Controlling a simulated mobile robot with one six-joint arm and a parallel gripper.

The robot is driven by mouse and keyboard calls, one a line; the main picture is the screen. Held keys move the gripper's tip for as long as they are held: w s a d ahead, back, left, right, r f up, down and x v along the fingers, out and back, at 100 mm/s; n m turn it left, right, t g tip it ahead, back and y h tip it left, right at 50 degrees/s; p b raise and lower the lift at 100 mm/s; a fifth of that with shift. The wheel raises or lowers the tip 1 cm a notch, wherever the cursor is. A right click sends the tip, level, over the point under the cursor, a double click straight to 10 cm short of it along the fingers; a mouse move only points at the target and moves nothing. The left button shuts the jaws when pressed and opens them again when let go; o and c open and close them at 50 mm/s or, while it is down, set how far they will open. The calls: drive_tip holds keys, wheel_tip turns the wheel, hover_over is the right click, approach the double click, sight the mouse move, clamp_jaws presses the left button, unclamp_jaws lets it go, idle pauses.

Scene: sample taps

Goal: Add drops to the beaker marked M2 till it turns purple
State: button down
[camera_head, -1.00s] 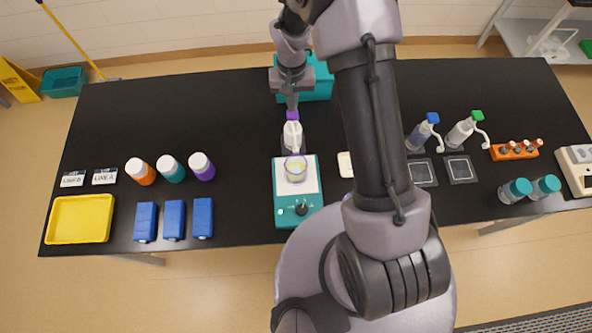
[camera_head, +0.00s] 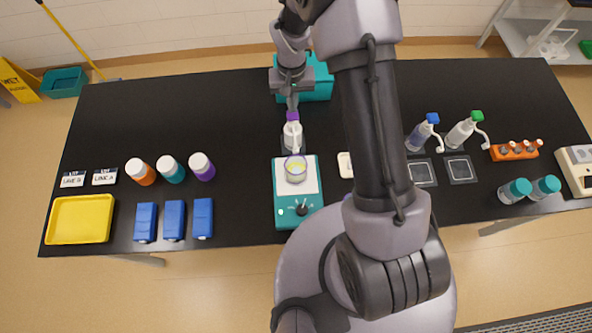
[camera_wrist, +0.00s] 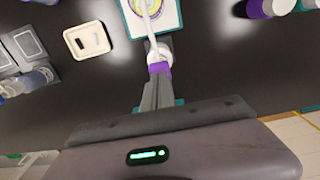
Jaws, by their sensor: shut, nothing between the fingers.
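The beaker (camera_head: 295,172) stands on the white top of a teal stirrer (camera_head: 284,208) in the head view, with pale yellowish liquid inside. I cannot read a mark on it. Behind it stands a white dispenser bottle (camera_head: 292,136) with a purple top (camera_head: 292,116), its spout reaching toward the beaker. My gripper (camera_head: 292,106) is shut and empty, its fingertips at the purple top. The wrist view shows the shut fingers (camera_wrist: 158,78) at the purple top (camera_wrist: 158,68); I cannot tell whether they touch. The beaker also shows at that view's upper edge (camera_wrist: 147,8).
Two dispensers with a blue top (camera_head: 432,118) and a green top (camera_head: 476,116) stand to the right. A small cream tray (camera_head: 345,164) lies right of the stirrer. Capped bottles (camera_head: 172,170), blue boxes (camera_head: 174,220) and a yellow tray (camera_head: 80,220) are on the left. A teal box (camera_head: 318,82) stands behind.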

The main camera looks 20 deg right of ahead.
drive_tip(key=shift+f, duration=0.1)
idle(0.5)
drive_tip(key=shift+f+b, duration=1.4)
drive_tip(key=shift+r, duration=0.15)
drive_tip(key=shift+r+p, duration=0.95)
drive_tip(key=shift+r, duration=0.4)
wheel_tip(320, 180, up, 6)
drive_tip(key=p, duration=0.3)
